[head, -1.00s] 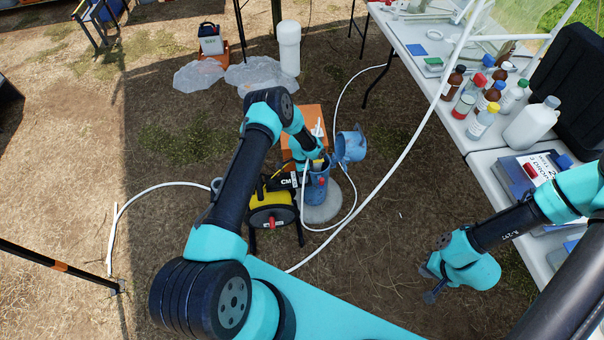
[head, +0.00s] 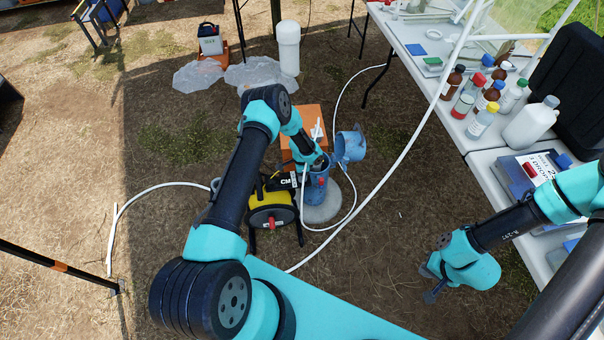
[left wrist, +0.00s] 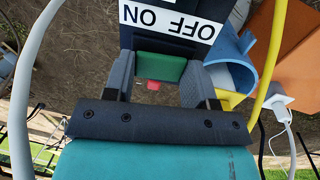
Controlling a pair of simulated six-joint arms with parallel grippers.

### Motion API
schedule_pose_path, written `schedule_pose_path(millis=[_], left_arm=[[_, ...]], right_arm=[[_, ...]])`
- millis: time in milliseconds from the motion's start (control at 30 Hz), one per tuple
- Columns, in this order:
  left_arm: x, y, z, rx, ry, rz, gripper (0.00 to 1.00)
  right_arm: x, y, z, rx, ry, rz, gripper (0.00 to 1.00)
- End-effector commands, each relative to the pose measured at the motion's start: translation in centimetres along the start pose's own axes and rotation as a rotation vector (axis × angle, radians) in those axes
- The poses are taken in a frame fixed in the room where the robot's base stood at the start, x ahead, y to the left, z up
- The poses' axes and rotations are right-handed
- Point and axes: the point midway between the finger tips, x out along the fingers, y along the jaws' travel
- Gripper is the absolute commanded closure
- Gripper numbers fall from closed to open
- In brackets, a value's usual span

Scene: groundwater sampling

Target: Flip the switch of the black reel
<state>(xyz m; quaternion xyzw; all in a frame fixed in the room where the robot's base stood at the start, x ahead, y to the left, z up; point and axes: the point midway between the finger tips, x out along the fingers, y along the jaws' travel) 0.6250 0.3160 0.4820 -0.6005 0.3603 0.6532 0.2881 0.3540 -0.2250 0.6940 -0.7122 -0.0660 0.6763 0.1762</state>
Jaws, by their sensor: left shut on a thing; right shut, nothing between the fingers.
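The black reel (head: 284,217) stands on the ground mid-view, with a yellow drum part and a black box lettered "CM" on top. In the left wrist view its black box carries an upside-down white ON/OFF label (left wrist: 170,18). Below the label is a green block (left wrist: 160,67), apparently the switch, with a small red piece under it. My left gripper (left wrist: 160,75) has its two dark fingers on either side of the green block, shut on it. In the head view its fingertips are hard to make out. My right gripper (head: 432,291) is shut and empty, low at right.
A blue well pipe (head: 317,187) with an open blue cap (head: 350,147) stands right beside the reel. An orange box (head: 313,117) is behind. White tubing (head: 355,195) loops around. A table (head: 400,32) with bottles stands at right.

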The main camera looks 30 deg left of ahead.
Motion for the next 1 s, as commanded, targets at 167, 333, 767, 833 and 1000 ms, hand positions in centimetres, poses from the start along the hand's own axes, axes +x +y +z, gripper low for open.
schedule_pose_path(millis=[167,333,767,833,1000], left_arm=[[-0.21,-0.40,0.32,-0.004,0.008,-0.041,0.73],[-0.27,-0.22,0.05,-0.003,0.018,-0.060,0.73],[-0.42,-0.15,-0.22,-0.001,0.022,-0.065,0.42],[-0.37,-0.08,-0.23,-0.001,0.021,-0.063,0.36],[-0.25,0.05,-0.23,0.000,0.020,-0.061,0.23]], right_arm=[[0.00,0.00,0.00,0.000,0.000,0.000,1.00],[0.00,0.00,0.00,0.000,0.000,0.000,1.00],[0.00,0.00,0.00,0.000,0.000,0.000,1.00],[0.00,0.00,0.00,0.000,0.000,0.000,1.00],[0.00,0.00,0.00,0.000,0.000,0.000,1.00]])
